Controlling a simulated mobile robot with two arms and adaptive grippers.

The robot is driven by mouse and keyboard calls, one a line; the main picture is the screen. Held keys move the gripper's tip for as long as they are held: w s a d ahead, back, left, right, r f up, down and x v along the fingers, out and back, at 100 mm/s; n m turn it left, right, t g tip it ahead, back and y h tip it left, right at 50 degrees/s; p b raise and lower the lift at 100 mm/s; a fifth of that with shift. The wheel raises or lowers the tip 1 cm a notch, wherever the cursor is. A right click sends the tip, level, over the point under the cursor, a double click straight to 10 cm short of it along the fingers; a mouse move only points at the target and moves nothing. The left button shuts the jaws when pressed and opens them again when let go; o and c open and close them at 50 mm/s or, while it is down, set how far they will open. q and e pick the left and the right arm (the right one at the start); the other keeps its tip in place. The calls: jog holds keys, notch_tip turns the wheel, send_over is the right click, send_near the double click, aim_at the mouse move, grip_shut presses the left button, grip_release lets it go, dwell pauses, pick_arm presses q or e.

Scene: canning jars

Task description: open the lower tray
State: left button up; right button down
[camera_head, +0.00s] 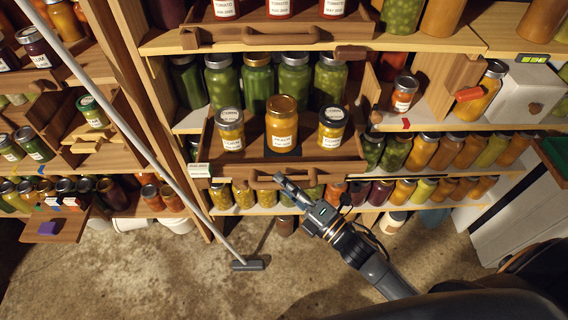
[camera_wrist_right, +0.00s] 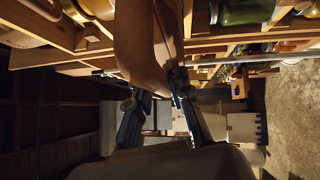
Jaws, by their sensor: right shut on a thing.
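The lower tray (camera_head: 347,168) is a brown wooden tray with a wooden front handle. It carries a few labelled jars, among them a yellow-orange jar (camera_head: 282,124) in the middle. It juts out in front of a row of green jars. My right gripper (camera_head: 284,184) is at the tray's front handle and shut on it, reaching up from the lower right. In the right wrist view the curved wooden handle (camera_wrist_right: 143,45) is large and close, with the dark fingers at it; their exact contact is partly hidden. My left gripper is not in view.
Above is an upper tray with a similar handle (camera_head: 262,37) and tomato jars. A shelf of small jars (camera_head: 425,150) runs below. A long-handled grey tool (camera_head: 247,265) leans at the left, its head on the floor. The concrete floor (camera_head: 150,275) in front is mostly clear.

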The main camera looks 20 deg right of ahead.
jog(key=shift+s+a, duration=0.25)
jog(key=shift+s, duration=0.5)
jog(key=shift+s+a, duration=0.2)
jog(key=shift+s, duration=0.5)
jog(key=shift+f, duration=0.1)
jog(key=c, duration=1.2)
grip_release()
jog(key=shift+d, duration=0.1)
jog(key=v, duration=1.2)
